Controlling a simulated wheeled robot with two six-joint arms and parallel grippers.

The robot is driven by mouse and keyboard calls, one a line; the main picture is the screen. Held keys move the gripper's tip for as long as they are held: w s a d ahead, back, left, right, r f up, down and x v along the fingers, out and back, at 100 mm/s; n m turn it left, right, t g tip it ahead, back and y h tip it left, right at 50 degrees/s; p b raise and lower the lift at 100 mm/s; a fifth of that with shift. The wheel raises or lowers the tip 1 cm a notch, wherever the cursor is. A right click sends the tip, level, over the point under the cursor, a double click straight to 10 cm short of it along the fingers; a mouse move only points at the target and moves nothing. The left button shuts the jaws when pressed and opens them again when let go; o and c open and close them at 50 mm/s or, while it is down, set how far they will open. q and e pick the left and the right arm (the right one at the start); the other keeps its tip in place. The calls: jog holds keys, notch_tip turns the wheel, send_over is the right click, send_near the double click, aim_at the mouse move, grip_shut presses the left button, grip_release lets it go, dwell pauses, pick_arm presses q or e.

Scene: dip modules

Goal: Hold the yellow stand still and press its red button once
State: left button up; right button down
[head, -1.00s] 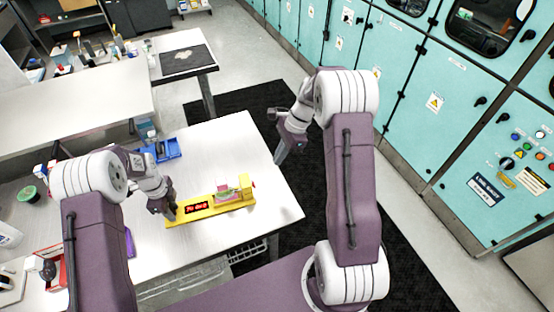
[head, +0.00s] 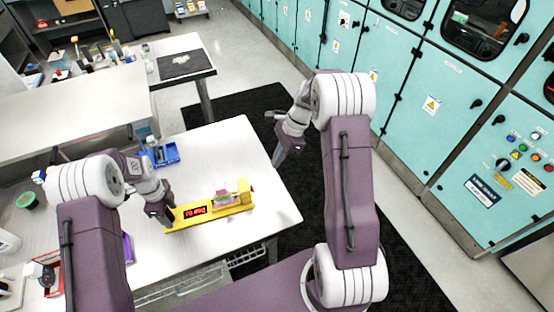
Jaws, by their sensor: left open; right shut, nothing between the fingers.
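The yellow stand (head: 227,210) lies flat on the white table. It has a dark display with red characters (head: 195,211) at its left part and a pink-and-green module (head: 222,198) on it. A small red spot, which looks like the red button (head: 252,189), shows at the right end of its raised yellow block. My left gripper (head: 168,224) is open at the stand's left end; I cannot tell whether it touches the stand. My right gripper (head: 278,161) is shut and empty, beyond the table's right edge and above the dark mat, apart from the stand.
A blue tray (head: 165,155) sits on the table behind my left gripper. A red-edged box (head: 50,268) and a green round item (head: 27,197) are at the left. The table (head: 225,150) is clear behind and right of the stand. Teal cabinets line the right.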

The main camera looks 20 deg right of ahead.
pick_arm(q)
notch_tip(320, 180, up, 8)
jog(key=p, duration=0.5)
jog(key=shift+f, duration=0.1)
dwell(0.4)
